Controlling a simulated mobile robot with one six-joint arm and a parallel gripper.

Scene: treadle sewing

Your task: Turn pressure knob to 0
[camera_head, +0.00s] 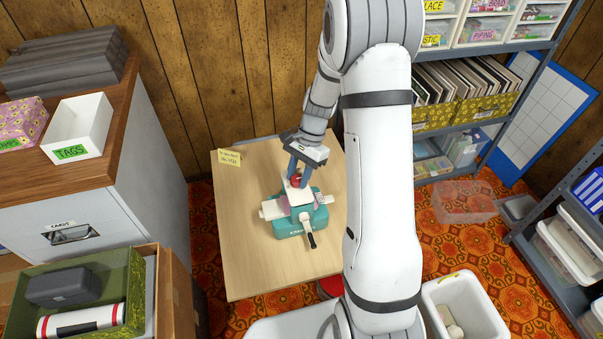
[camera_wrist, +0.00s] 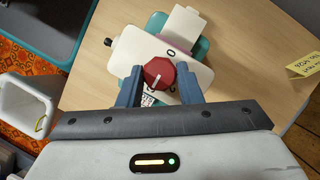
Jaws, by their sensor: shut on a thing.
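The red pressure knob (camera_wrist: 159,73) sits on the white top plate (camera_wrist: 195,72) of the teal machine. In the wrist view its pale pointer line runs toward the lower left, and a "0" mark shows on the plate above and right of the knob. My gripper (camera_wrist: 160,84) has its two blue fingers on either side of the knob, shut on it. In the head view my gripper (camera_head: 298,173) comes down from above onto the red knob (camera_head: 296,181). The teal machine (camera_head: 289,229) stands on the wooden table, its dark-handled crank toward the front.
The wooden table (camera_head: 247,264) has bare room around the machine. A yellow note (camera_head: 229,157) lies at its back left corner. A white bin (camera_head: 465,290) and shelves (camera_head: 465,75) stand to the right. A cabinet (camera_head: 140,150) stands at the left.

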